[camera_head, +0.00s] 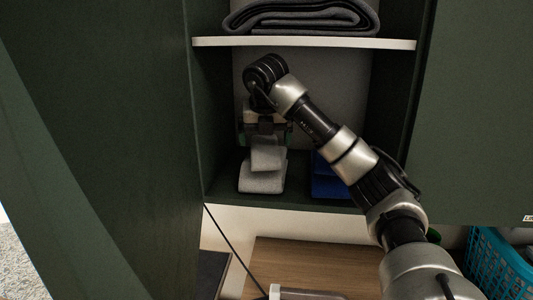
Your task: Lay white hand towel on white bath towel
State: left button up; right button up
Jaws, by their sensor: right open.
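A light folded towel, seemingly the white bath towel (262,181), lies on the lower shelf and looks pale grey in the shade. A smaller pale folded towel, seemingly the white hand towel (267,154), rests on top of it, its front part sloping down over it. My right gripper (265,131) is directly above and behind the hand towel, pointing down with its fingers spread to either side. The gripper hides the back of the towels, so contact cannot be told. My left gripper is out of view.
A blue folded towel (330,180) lies to the right on the same shelf, partly behind my right arm. A white-edged upper shelf (300,43) holds a dark grey folded towel (300,17) close above. Green cabinet panels flank the opening. A teal basket (500,265) stands lower right.

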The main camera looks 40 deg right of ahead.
jog(key=shift+v, duration=0.85)
jog(key=s+a, duration=0.2)
jog(key=s, duration=0.1)
jog(key=s+a, duration=0.6)
jog(key=shift+f, duration=0.25)
